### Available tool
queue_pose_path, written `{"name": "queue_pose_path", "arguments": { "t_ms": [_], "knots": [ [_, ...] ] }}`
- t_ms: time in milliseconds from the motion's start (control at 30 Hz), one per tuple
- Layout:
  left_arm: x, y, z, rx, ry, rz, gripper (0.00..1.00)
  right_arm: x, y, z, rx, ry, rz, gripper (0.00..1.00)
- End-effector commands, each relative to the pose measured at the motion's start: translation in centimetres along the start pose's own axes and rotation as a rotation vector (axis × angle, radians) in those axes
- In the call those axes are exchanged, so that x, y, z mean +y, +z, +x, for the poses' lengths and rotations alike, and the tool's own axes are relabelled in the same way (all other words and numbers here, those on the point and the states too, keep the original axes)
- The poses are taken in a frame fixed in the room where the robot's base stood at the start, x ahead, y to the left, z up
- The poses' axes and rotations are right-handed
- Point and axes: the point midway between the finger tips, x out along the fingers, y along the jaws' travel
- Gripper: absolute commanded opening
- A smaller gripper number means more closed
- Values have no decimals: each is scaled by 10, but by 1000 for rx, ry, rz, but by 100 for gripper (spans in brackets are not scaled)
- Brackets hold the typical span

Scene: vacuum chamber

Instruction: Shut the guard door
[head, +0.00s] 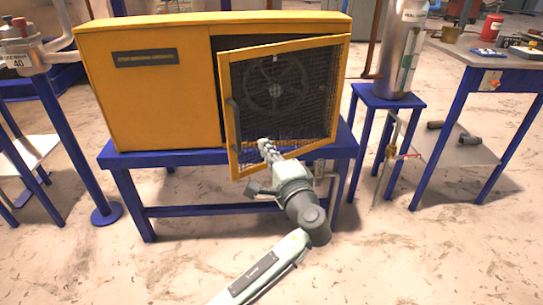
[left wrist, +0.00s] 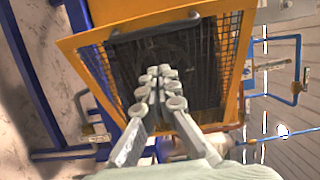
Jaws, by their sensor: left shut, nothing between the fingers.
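The guard door (head: 228,120) is a yellow frame with dark wire mesh on the right half of a yellow cabinet (head: 145,100). It stands ajar, its left edge swung out from the cabinet; a round fan shape shows behind the mesh. My left gripper (head: 264,146) is shut and empty in front of the door's lower part. I cannot tell whether it touches the door. In the left wrist view the gripper's fingers (left wrist: 158,82) lie together in front of the mesh, with the yellow door frame (left wrist: 232,60) around it. My right gripper is not in view.
The cabinet stands on a blue-legged table (head: 130,160). A metal cylinder (head: 402,55) stands on a blue stand (head: 388,97) at right, near a workbench (head: 490,55) with small items. A post with a valve (head: 20,50) is at left. The front floor is otherwise clear.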

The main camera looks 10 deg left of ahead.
Motion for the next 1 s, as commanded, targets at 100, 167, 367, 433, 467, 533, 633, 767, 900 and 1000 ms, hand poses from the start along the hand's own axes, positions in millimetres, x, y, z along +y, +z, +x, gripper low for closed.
{"name": "queue_pose_path", "arguments": {
  "t_ms": [100, 167, 367, 433, 467, 533, 633, 767, 900, 1000],
  "knots": [
    [-1, 0, 26, -1, -2, 3, 0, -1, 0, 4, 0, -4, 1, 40],
    [-2, 2, 37, -3, -2, 2, 0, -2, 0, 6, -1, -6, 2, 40],
    [-1, 22, 54, 0, 0, 1, 0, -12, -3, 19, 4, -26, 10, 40],
    [0, 26, 57, 0, 0, 2, 0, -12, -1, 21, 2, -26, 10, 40],
    [0, 27, 58, 0, 0, 1, 0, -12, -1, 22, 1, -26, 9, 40],
    [0, 28, 59, 1, 1, 0, 0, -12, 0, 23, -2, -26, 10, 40],
    [1, 28, 60, 1, 1, 0, 0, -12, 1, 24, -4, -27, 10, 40],
    [1, 28, 60, 1, 2, 0, 0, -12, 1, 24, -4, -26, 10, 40],
    [1, 29, 61, 4, 1, 0, 0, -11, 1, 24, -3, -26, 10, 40],
    [1, 33, 67, 16, 1, 1, 0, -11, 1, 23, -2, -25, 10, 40]
  ]
}}
